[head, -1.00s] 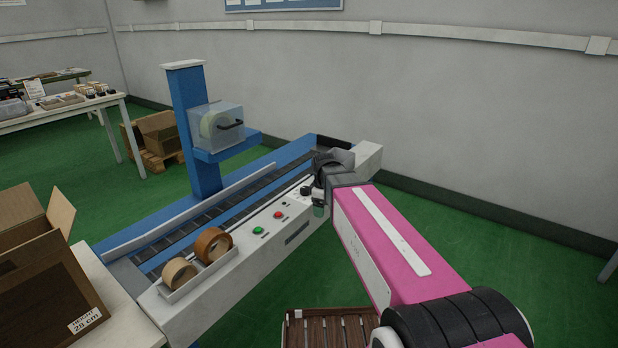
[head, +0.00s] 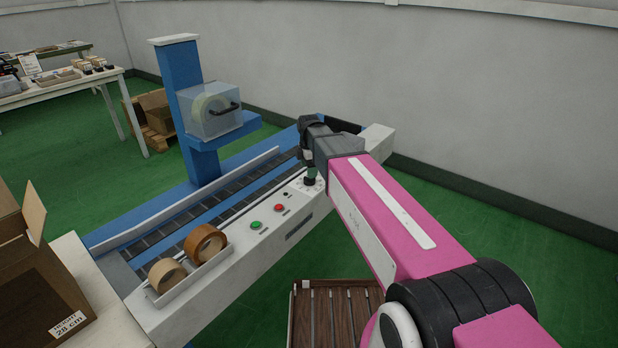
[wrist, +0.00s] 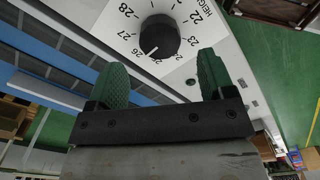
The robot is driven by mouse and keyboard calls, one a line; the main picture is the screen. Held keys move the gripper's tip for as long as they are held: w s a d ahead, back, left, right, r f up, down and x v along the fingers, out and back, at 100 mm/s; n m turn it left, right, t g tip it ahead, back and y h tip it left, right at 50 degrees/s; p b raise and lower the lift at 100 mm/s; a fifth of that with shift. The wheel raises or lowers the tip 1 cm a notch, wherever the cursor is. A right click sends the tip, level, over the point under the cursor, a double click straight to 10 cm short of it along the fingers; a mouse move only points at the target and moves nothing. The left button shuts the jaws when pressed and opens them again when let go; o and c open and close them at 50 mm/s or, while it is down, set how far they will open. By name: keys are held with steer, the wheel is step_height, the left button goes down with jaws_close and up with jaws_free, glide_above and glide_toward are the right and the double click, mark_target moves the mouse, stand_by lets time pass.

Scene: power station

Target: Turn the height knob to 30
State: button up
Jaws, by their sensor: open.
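The height knob (wrist: 160,37) is round and black with a white pointer line. It sits on a white panel with a printed dial in the wrist view. The pointer is toward the gripper side of the dial, around the 25 and 26 marks. Numbers from about 22 to 28 are legible; a 30 mark is not discernible. My gripper (wrist: 161,78) is open and empty, its two green-padded fingers apart, with the knob ahead of the gap between them. In the head view, my gripper (head: 310,176) is over the panel's far end and largely hides the knob.
The conveyor's white side panel (head: 240,257) carries a green button (head: 256,225), a red button (head: 279,208) and two tape rolls (head: 205,243). A blue column (head: 186,100) with a tape head rises behind. A cardboard box (head: 40,285), labelled apparently 28 cm, stands at left.

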mark_target(309, 180)
steer(key=shift+f, duration=2.3)
steer(key=shift+c, duration=0.3)
steer(key=c, duration=0.9)
